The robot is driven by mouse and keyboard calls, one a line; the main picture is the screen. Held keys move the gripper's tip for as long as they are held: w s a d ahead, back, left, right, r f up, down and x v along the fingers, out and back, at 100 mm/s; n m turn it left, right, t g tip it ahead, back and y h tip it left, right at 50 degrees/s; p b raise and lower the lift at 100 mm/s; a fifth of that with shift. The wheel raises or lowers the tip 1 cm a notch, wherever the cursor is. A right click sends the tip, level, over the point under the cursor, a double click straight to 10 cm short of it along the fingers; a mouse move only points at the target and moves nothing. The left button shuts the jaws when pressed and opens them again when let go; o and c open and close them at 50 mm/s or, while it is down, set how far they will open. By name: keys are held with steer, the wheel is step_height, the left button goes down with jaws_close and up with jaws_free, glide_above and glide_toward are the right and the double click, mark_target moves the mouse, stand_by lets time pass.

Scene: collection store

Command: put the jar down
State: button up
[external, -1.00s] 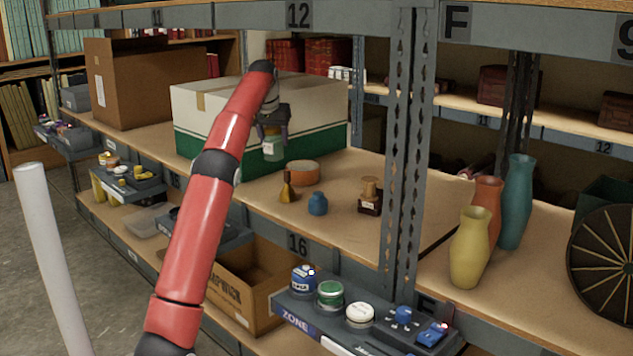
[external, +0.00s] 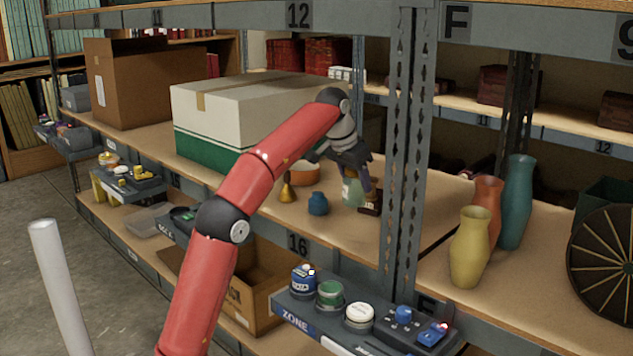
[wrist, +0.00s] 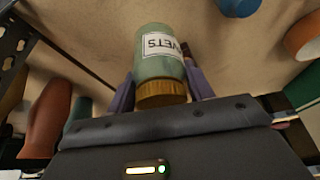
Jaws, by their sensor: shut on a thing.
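The jar (external: 352,191) is pale green with a white label and, in the wrist view (wrist: 158,62), a golden-brown lid. The label reads "VETS", upside down in that view. My gripper (external: 355,178) is shut on the jar near its lid, with one finger on each side (wrist: 160,88). The jar is low over the wooden shelf (external: 430,240), just left of the brown stamp-like object (external: 371,200). I cannot tell whether its base touches the shelf.
A small blue pot (external: 318,203), a brass bell (external: 287,190) and an orange round tin (external: 304,173) stand left of the jar. A large white and green box (external: 215,130) is behind them. A metal upright (external: 405,150) stands close on the right.

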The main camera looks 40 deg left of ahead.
mark_target(347, 179)
steer(key=shift+f+b, duration=1.3)
steer(key=shift+f, duration=1.8)
steer(key=shift+f, duration=0.1)
steer(key=o, duration=1)
steer(key=shift+o, duration=0.2)
steer(key=p+v, duration=0.4)
steer(key=v, duration=0.7)
steer(key=shift+p, duration=0.3)
steer(key=shift+s+r, duration=0.25)
steer(key=shift+r, duration=0.3)
steer(key=shift+s, duration=0.1)
